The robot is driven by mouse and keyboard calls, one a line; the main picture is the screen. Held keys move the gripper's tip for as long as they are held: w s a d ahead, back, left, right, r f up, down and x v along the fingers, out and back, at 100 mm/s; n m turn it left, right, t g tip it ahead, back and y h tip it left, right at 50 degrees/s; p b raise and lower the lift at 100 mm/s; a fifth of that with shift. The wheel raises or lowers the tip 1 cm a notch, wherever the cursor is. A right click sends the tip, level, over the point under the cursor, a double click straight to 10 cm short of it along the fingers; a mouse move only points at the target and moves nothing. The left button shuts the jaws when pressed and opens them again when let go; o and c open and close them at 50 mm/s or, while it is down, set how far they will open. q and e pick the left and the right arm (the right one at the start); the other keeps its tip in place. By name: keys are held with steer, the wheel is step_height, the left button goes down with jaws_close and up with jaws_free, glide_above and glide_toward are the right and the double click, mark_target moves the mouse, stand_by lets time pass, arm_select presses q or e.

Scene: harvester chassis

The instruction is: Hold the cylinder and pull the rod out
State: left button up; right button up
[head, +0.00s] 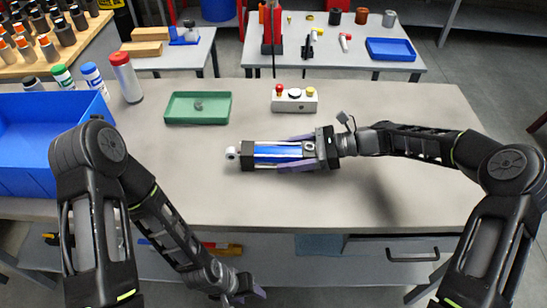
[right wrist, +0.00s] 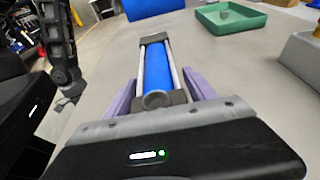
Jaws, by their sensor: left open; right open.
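The cylinder (head: 278,153) lies on the workbench, a blue tube with tie rods and black end caps. The rod's silvery eye end (head: 232,153) sticks out at its left end. My right gripper (head: 297,153) is open around the cylinder, with one purple finger on each long side. In the right wrist view the blue cylinder (right wrist: 157,66) points away between the spread fingers (right wrist: 160,92); contact cannot be told. My left gripper (head: 246,291) is open and empty, low in front of the bench's front edge, away from the cylinder.
A green tray (head: 180,120) with a small grey piece and a button box (head: 295,108) stand behind the cylinder. A blue bin (head: 20,150) and several bottles (head: 126,78) are at the left. The bench surface in front of the cylinder is clear.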

steer(key=shift+x, duration=0.8)
steer(key=shift+c, duration=0.5)
steer(key=shift+s, duration=0.1)
jaws_close()
stand_by(1.4)
